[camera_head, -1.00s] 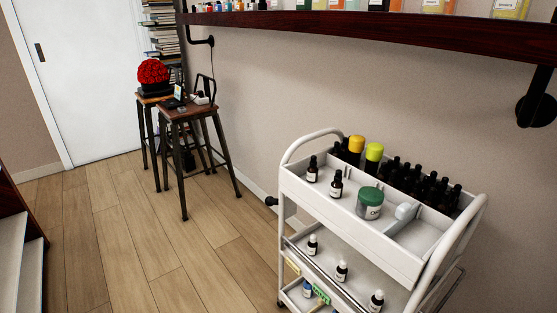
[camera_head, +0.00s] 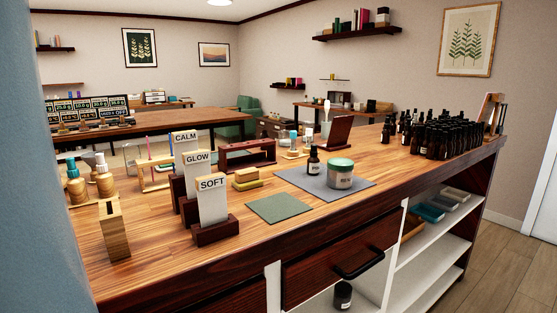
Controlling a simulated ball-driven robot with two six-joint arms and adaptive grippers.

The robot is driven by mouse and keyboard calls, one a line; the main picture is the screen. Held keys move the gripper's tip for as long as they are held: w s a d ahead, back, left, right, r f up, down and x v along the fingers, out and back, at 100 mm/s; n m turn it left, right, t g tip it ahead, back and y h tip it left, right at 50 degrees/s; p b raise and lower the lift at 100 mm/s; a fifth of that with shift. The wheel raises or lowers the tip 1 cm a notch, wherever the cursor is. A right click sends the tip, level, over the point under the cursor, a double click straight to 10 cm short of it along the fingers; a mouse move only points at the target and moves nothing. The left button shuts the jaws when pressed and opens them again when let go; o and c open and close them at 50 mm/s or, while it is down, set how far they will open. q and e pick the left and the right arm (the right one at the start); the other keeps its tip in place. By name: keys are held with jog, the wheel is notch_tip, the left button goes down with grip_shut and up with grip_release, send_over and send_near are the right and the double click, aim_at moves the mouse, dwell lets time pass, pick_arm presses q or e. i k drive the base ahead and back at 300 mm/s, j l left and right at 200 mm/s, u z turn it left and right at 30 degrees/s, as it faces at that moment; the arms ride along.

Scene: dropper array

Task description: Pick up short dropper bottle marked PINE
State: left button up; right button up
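A dark dropper bottle (camera_head: 313,161) with a pale label stands upright on a grey mat (camera_head: 350,187) on the wooden counter. A jar with a green lid (camera_head: 340,174) stands just right of it. Many dark bottles (camera_head: 452,138) are grouped at the counter's right end, some with dropper tops. Another dark container with a pale label (camera_head: 343,296) is on the white shelf under the counter. No label is readable as PINE from here. Neither of my grippers is in view.
The wooden counter (camera_head: 150,262) has standing signs, including SOFT (camera_head: 212,199), a green mat (camera_head: 279,208), and pump bottles (camera_head: 104,176) at left. A drawer handle (camera_head: 358,264) juts from its front. Open shelves (camera_head: 432,255) are below right. Floor shows at far right.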

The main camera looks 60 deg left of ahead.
aim_at(313, 162)
jog(key=u, duration=1.65)
jog(key=i+l+u, duration=0.2)
jog(key=k, duration=0.1)
